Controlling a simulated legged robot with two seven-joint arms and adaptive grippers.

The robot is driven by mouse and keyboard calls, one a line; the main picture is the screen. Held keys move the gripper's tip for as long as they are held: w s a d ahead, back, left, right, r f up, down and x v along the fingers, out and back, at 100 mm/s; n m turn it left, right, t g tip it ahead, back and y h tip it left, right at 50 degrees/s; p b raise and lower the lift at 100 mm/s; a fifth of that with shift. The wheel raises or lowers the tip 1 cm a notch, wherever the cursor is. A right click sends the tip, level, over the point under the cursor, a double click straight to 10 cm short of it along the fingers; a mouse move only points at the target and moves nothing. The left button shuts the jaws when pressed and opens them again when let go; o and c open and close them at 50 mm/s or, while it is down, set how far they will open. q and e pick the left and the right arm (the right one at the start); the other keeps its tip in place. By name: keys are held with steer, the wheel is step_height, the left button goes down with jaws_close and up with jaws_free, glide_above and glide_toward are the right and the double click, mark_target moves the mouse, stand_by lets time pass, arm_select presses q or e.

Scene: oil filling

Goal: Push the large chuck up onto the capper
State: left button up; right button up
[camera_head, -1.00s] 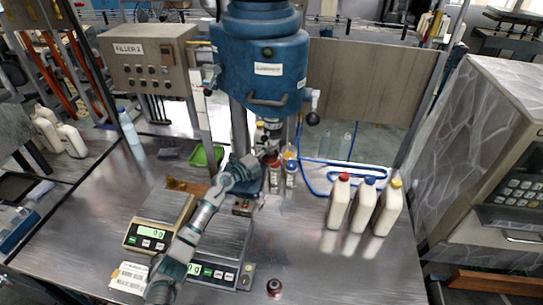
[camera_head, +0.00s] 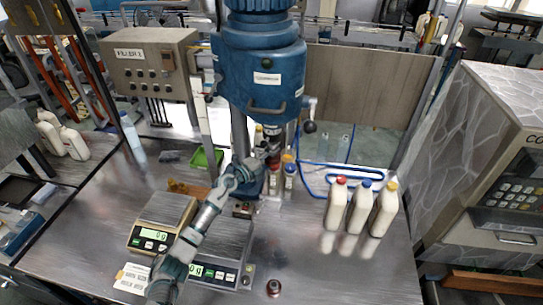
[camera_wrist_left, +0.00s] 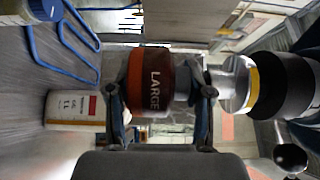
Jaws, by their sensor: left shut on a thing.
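The large chuck (camera_wrist_left: 150,82) is dark red with an orange band and the word LARGE. In the left wrist view it sits between the two fingers of my left gripper (camera_wrist_left: 160,105), which is shut on it. The capper (camera_head: 262,75) is the blue machine on a column in the head view. Its silver spindle with a yellow ring (camera_wrist_left: 236,84) shows in the wrist view, in line with the chuck's silver neck. They look touching or nearly so; I cannot tell whether the chuck is seated. In the head view my left gripper (camera_head: 264,152) is just under the capper.
Two small capped bottles (camera_head: 290,180) stand just below the gripper. Three white bottles (camera_head: 358,212) stand to the right, beside a blue tube (camera_head: 330,188). Two scales (camera_head: 160,222) lie under my arm. A small dark red piece (camera_head: 273,288) is on the bare front table.

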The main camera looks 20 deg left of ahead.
arm_select(q)
steer(key=shift+w+d+r, duration=0.1)
steer(key=shift+d+r, duration=0.3)
steer(key=shift+d, duration=0.2)
steer(key=shift+a+r, duration=0.15)
steer(key=shift+a, duration=0.05)
steer(key=shift+a+r, duration=0.25)
steer(key=shift+a, duration=0.15)
steer(key=shift+a+r+p, duration=0.25)
steer(key=shift+a+p, duration=0.05)
steer(key=shift+a, duration=0.1)
stand_by(0.3)
steer(key=shift+f+b, duration=0.4)
steer(key=shift+f, duration=0.4)
steer(key=shift+s+f+b, duration=0.3)
steer(key=shift+f+b, duration=0.05)
steer(key=shift+f, duration=0.4)
steer(key=shift+d+f, duration=0.1)
steer(key=shift+f, duration=0.05)
